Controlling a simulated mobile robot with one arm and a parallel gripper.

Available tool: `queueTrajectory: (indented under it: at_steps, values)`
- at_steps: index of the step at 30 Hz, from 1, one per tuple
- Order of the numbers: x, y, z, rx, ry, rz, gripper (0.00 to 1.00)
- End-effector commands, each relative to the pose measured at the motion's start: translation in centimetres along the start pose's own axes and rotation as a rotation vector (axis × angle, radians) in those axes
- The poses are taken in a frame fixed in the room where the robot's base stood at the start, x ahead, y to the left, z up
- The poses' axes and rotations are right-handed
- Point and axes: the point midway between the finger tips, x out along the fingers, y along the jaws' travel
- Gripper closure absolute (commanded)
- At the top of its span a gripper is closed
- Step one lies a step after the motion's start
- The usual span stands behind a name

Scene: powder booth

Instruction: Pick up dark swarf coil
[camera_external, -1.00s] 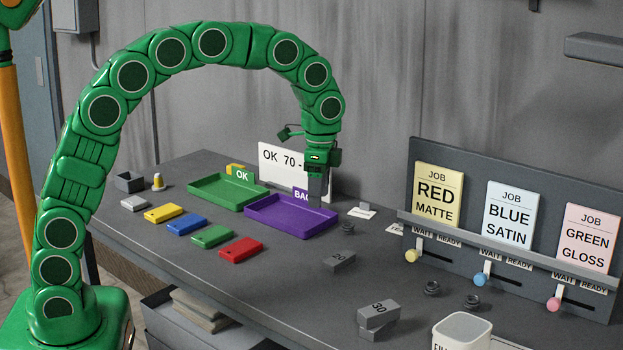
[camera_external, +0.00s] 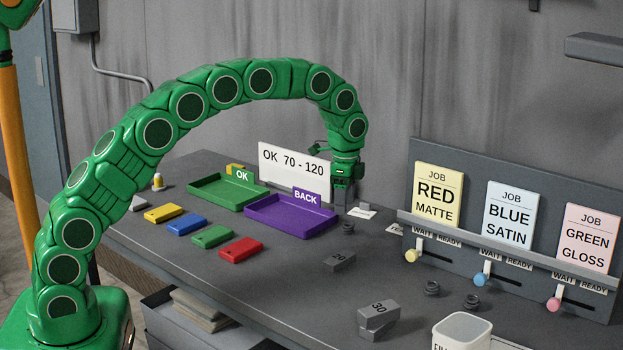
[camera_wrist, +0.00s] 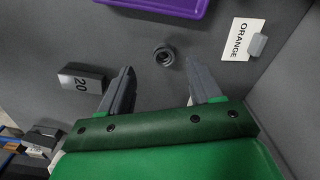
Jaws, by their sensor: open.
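Several small dark grey coils lie on the bench. One swarf coil (camera_external: 347,228) is to the right of the purple tray, near my gripper (camera_external: 343,203). The same coil (camera_wrist: 165,57) shows in the wrist view as a dark ring on the bench, just beyond and between the two fingertips. My gripper (camera_wrist: 160,69) is open and empty, with its fingers well apart. It is above the bench and not touching the coil. Two more dark coils sit farther right, one coil (camera_external: 432,288) and another coil (camera_external: 472,301).
The purple BACK tray (camera_external: 272,222) is left of the coil. A grey block marked 20 (camera_external: 338,261) is in front of it. An ORANGE card (camera_wrist: 241,40) with a grey holder lies to the right. A white cup (camera_external: 462,333) stands at the front right.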

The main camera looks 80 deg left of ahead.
Motion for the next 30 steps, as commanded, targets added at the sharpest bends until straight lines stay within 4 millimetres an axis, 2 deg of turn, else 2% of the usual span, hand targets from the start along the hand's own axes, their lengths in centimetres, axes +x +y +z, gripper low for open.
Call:
queueTrajectory:
  at_steps: [11,19,27,30]
  values:
    - [2.8,-0.2,-0.2,0.000,-0.001,0.000,0.36]
    - [6.3,-0.4,-0.5,-0.002,-0.001,0.002,0.36]
    - [6.7,-0.4,-0.5,-0.001,0.000,0.001,0.36]
    - [6.7,-0.4,-0.5,-0.001,0.000,0.001,0.50]
